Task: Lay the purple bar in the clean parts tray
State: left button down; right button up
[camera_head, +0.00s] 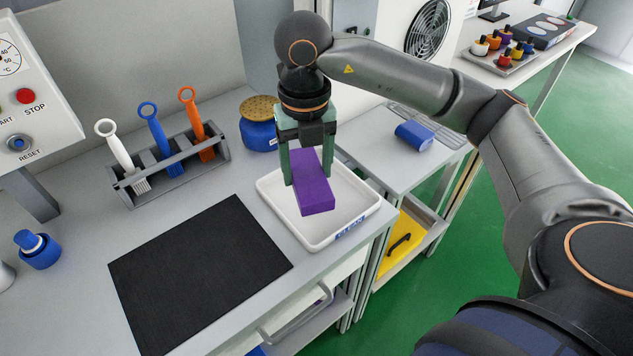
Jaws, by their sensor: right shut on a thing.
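The purple bar (315,193) is held between the green fingers of my right gripper (308,172). The gripper points down and is shut on the bar. The bar is over the white clean parts tray (363,221), which has a blue label on its front wall. The bar covers part of the tray floor. I cannot tell whether the bar touches the floor or hangs just above it. No other thing shows in the tray. My left gripper is not in view.
A black mat (195,275) lies left of the tray. Behind it stands a grey rack (175,177) with white, blue and orange brushes. A blue pot (259,133) with a tan top stands behind the tray.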

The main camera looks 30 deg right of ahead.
aim_at(312, 164)
jog(key=shift+w+d+f, duration=0.25)
jog(key=shift+d+f, duration=0.15)
jog(key=shift+f, duration=0.2)
jog(key=shift+w+d+f, duration=0.25)
jog(key=shift+d+f, duration=0.15)
jog(key=shift+f, duration=0.2)
jog(key=f, duration=0.1)
jog(key=d+f, duration=0.1)
jog(key=f, duration=0.2)
jog(key=shift+w+d+f, duration=0.2)
jog(key=shift+w, duration=0.15)
jog(key=shift+f, duration=0.2)
jog(key=shift+f, duration=0.2)
jog(key=o, duration=1.5)
jog(key=shift+r, duration=0.1)
notch_tip(312, 164, up, 12)
jog(key=shift+r+p, duration=0.1)
jog(key=shift+p, duration=0.2)
